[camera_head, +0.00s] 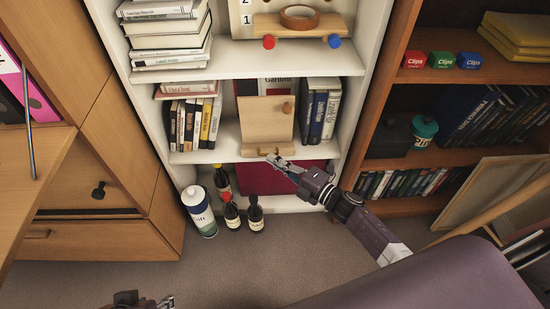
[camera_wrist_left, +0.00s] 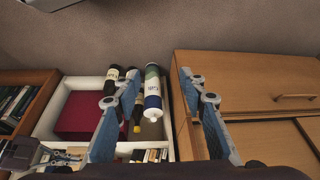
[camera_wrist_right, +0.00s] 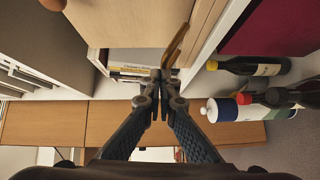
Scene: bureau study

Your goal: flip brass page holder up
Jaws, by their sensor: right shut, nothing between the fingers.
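A light wooden book stand (camera_head: 263,122) leans upright on the middle shelf of the white bookcase, with a round brown knob on its panel. Small brass or wooden pieces show at its lower ledge, too small to tell apart. In the right wrist view a brass page holder (camera_wrist_right: 176,45) slants beside the stand's panel (camera_wrist_right: 140,22), just beyond my fingertips. My right gripper (camera_head: 272,160) is shut and empty, below the stand's ledge; it also shows in the right wrist view (camera_wrist_right: 158,77). I cannot tell whether it touches the holder. My left gripper (camera_wrist_left: 165,90) is open and empty, low and away from the bookcase.
Books (camera_head: 197,122) stand left of the stand, and more books (camera_head: 318,112) right of it. Bottles (camera_head: 255,213) and a white-and-green bottle (camera_head: 200,211) stand below at the bookcase's left. A red panel (camera_head: 262,180) lies behind my right gripper. The carpet (camera_head: 235,260) in front is mostly clear.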

